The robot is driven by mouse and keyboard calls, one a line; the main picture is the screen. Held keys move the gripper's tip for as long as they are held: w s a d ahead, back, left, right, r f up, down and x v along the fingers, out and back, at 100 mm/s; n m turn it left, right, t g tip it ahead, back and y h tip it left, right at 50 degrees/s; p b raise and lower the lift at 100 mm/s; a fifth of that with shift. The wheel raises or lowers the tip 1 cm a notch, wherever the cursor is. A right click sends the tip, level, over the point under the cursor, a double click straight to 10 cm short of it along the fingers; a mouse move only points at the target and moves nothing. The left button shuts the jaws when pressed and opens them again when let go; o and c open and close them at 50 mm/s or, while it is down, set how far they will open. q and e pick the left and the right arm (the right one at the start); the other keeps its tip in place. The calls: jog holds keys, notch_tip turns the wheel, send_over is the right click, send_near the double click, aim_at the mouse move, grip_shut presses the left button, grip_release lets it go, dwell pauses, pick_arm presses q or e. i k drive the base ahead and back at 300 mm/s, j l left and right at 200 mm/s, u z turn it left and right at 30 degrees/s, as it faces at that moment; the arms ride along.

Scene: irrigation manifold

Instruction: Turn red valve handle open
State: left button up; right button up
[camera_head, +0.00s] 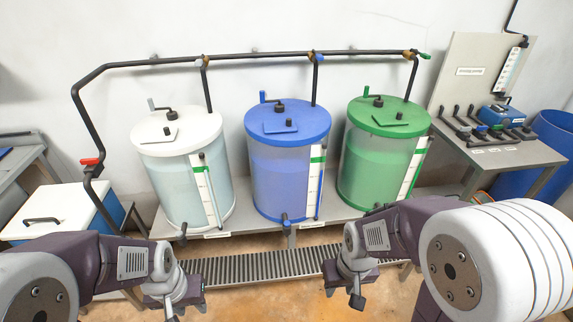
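The red valve handle (91,161) is at the far left, on the lower end of the black pipe (88,125) that comes down the wall. The handle looks roughly level, across the pipe. My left gripper (172,304) is at the bottom, left of the middle, below and to the right of the red handle and well apart from it. My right gripper (354,290) is at the bottom, right of the middle, far from the handle. Both point downward and nothing is seen held. Their finger gaps do not show clearly.
White (165,180), blue (275,185) and green (372,170) tanks stand on a low bench. A white-lidded cooler box (55,210) sits below the red handle. A side table (520,155) with fittings is at the right. A floor grate (260,265) runs before the tanks.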

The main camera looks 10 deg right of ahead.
aim_at(91, 162)
jog(key=u, duration=1.25)
